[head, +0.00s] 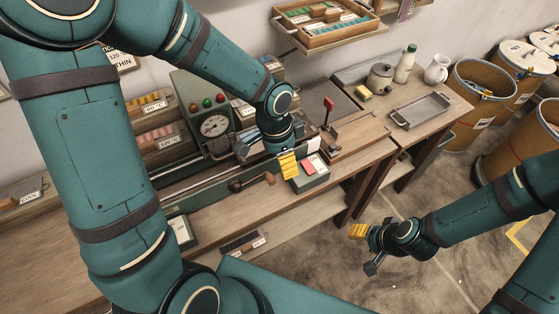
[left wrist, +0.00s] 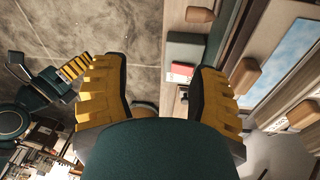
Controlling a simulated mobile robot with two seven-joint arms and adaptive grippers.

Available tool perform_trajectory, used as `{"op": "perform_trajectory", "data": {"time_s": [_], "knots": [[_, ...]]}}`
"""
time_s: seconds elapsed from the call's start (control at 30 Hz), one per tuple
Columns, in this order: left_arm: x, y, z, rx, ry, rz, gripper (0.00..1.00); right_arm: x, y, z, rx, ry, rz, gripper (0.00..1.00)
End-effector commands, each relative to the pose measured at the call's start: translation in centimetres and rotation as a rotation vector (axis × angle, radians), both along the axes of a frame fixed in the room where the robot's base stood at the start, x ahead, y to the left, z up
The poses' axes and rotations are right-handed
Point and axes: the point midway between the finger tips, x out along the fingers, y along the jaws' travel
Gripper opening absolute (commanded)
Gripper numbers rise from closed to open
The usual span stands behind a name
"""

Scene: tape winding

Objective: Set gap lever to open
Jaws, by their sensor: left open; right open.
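A red-topped lever (head: 328,105) stands upright at the right end of the machine. A crank-like handle with a wooden knob (head: 268,178) sticks out at the machine's front. No label shows which is the gap lever. My left gripper (head: 288,164) hangs between them, by a small grey-green box with a red top patch (head: 308,168). In the left wrist view its yellow fingers (left wrist: 160,95) are spread with nothing held, and a wooden knob (left wrist: 243,75) shows past one finger. My right gripper (head: 366,240) is open and empty over the floor.
The machine's gauge panel (head: 214,126) stands behind my left arm. Brown drums (head: 482,95) stand beyond. Floor around my right gripper is clear.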

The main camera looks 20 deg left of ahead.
Motion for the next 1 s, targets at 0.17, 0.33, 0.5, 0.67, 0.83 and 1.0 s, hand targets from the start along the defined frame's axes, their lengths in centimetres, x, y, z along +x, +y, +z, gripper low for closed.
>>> {"op": "perform_trajectory", "data": {"time_s": [0.17, 0.33, 0.5, 0.67, 0.83, 1.0], "knots": [[0.0, -0.2, -0.3, -0.007, 0.002, 0.009, 0.6, 0.0, 0.0, 0.0, 0.0, 0.0, 0.0, 0.53], [0.0, -0.1, -0.3, -0.007, 0.002, 0.009, 0.6, 0.0, 0.0, 0.0, 0.0, 0.0, 0.0, 0.53], [0.0, -0.1, -0.3, -0.007, 0.001, 0.008, 0.06, 0.0, 0.0, 0.0, 0.0, 0.0, 0.0, 0.53], [0.4, 0.2, 0.9, 0.049, -0.005, -0.083, 0.0, 0.0, 0.0, 0.5, 0.0, 0.0, 0.0, 0.53], [2.3, 2.2, 5.8, 0.28, -0.006, -0.403, 0.0, 0.0, 0.0, 2.1, -0.001, 0.0, -0.001, 0.53], [5.1, 4.9, 13.6, 0.608, 0.027, -0.716, 0.0, 0.0, 0.0, 3.8, -0.002, 0.0, -0.004, 0.53]]}}
